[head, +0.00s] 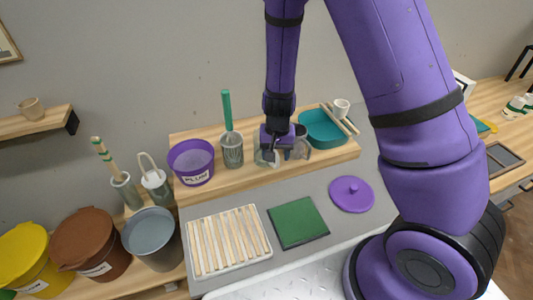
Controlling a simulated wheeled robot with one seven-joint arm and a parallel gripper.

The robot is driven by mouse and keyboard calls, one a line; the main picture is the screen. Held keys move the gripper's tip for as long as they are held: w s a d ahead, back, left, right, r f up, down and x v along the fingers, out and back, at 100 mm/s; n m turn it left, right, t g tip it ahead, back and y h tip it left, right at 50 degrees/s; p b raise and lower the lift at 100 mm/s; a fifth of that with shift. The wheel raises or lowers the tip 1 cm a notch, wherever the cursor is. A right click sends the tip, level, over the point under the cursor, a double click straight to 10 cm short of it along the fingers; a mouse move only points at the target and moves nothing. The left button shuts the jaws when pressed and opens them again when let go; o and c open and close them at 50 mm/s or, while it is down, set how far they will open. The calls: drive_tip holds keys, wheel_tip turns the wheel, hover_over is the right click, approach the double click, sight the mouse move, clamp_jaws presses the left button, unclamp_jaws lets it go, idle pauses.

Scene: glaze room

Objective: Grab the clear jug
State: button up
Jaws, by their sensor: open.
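The clear jug (299,150) is a see-through vessel on the raised wooden shelf, between the grey ribbed container and the teal tray. My gripper (270,155) is open and points down right at the jug, covering part of it. Clear surface shows on both sides of the jaws. I cannot tell whether the fingers touch the jug or whether its wall is between them.
The grey ribbed container (232,150) with a green-handled tool stands close left, beside a purple bucket (191,163). The teal tray (322,128) is close right. In front lie a slatted rack (228,241), a green board (298,222) and a purple lid (351,194).

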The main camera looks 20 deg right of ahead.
drive_tip(key=shift+f, duration=1.3)
drive_tip(key=shift+c, duration=0.2)
